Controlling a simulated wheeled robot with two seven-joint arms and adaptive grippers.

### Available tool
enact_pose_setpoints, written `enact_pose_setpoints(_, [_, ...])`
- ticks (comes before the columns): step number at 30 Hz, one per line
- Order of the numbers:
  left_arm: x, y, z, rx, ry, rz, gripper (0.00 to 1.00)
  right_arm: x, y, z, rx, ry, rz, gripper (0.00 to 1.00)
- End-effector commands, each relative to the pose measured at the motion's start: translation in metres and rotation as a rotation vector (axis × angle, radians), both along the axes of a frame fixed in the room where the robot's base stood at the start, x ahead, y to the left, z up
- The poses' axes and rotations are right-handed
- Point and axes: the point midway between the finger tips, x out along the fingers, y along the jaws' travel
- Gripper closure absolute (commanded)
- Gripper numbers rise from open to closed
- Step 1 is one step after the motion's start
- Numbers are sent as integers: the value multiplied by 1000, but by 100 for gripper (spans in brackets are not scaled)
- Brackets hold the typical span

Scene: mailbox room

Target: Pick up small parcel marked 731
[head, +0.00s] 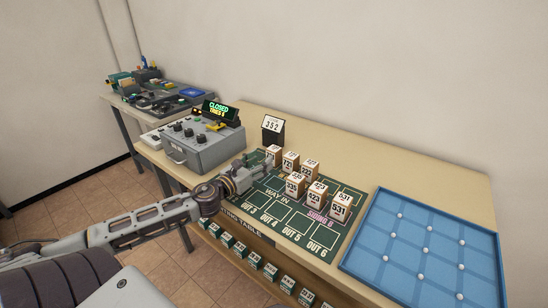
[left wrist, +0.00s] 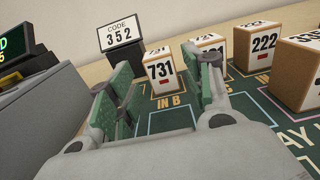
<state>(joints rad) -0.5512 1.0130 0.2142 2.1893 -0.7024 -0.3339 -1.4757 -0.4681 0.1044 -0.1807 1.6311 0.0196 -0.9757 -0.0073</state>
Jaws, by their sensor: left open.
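The small parcel marked 731 (left wrist: 162,70) is a tan box with white faces, standing upright at the IN B spot of the green board. In the head view the parcel (head: 273,153) stands at the board's far left, just beyond my left gripper (head: 261,166). My left gripper (left wrist: 166,88) is open in the left wrist view, its green-padded fingers apart. The parcel shows in the gap between them, and the gripper is empty. I cannot tell whether a finger touches it. My right gripper is not in view.
Several similar parcels stand close to the right, including one marked 222 (left wrist: 262,48) and one marked 531 (head: 341,206). A CODE 352 sign (head: 273,128) stands behind. A grey control box (head: 202,146) is at left, a blue tray (head: 410,250) at right.

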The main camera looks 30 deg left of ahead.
Motion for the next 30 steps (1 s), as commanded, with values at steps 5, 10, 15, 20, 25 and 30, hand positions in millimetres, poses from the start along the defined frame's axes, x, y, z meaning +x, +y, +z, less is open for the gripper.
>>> enact_pose_setpoints(5, [9,0,0,1,-1,1,49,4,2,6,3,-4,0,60])
enact_pose_setpoints(10, [16,-1,0,0,-1,0,49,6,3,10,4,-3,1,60])
enact_pose_setpoints(15, [23,-1,0,0,-1,1,49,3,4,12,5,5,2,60])
enact_pose_setpoints(20, [28,-2,0,1,-1,0,49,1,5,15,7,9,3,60])
enact_pose_setpoints(25, [31,-2,0,1,1,1,49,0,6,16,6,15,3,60])
enact_pose_setpoints(30, [31,-2,-1,1,1,1,49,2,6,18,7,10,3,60])
